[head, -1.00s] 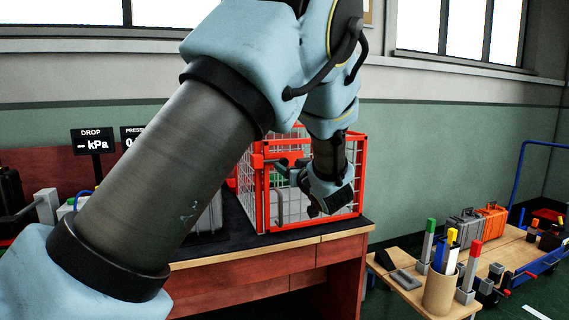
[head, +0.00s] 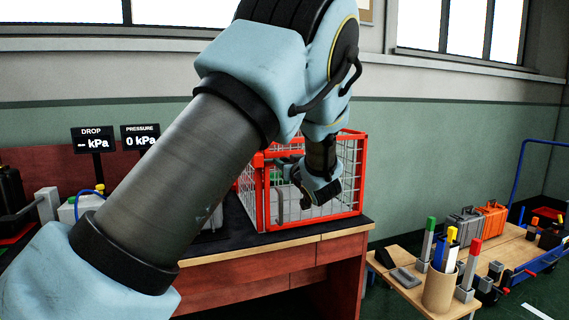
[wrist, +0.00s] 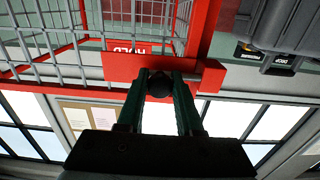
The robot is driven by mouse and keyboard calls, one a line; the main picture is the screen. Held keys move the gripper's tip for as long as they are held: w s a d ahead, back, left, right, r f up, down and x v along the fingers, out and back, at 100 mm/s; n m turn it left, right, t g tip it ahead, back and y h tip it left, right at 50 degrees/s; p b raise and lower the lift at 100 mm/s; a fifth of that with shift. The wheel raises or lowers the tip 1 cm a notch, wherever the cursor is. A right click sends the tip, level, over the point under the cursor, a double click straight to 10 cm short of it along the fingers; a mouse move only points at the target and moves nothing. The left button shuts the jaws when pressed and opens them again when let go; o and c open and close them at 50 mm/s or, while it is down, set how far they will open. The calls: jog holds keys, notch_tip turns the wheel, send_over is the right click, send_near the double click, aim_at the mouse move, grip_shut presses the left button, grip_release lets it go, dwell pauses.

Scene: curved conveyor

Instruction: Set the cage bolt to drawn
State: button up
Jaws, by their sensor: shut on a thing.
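The cage (head: 262,200) is a red-framed box with grey wire mesh, standing on the bench in the head view. In the wrist view, its red frame (wrist: 203,28) and mesh fill the upper left. In the head view my gripper (head: 287,170) is at the near side of the cage, and my wrist partly hides the bolt.
The cage stands near the right end of the dark bench top (head: 238,228). Two gauge signs (head: 92,139) stand at the left.

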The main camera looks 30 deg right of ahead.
grip_shut()
dwell(0.8)
